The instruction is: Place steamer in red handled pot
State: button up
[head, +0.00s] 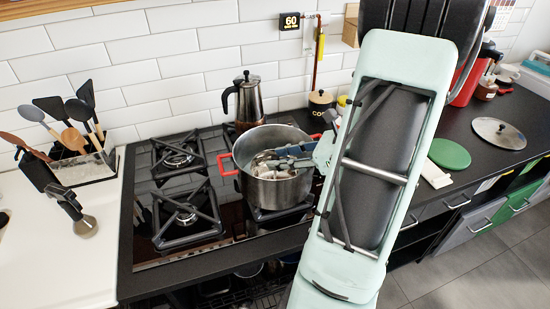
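The steel pot (276,192) with red handles stands on the right side of the hob. One red handle (224,163) shows at its left; the other is partly covered by my arm. A shiny metal piece that looks like the steamer (266,169) is within the pot's opening; its lower part is hidden by the pot wall. My gripper (283,160) reaches in over the pot's right rim, with its tips at the metal piece. The fingers overlap it, so I cannot tell whether they are shut on it or open.
A moka pot (248,101) stands behind the pot. The left burners (186,214) are empty. Utensils in a holder (85,165) stand on the white counter at left. A dark jar (321,101), a green disc (449,154) and a metal lid (498,133) are at right.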

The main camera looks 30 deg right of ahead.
jog(key=v, duration=0.9)
jog(key=shift+s+d+p, duration=0.2)
jog(key=shift+s+p, duration=0.1)
jog(key=shift+w+r, duration=0.1)
jog(key=shift+r, duration=0.05)
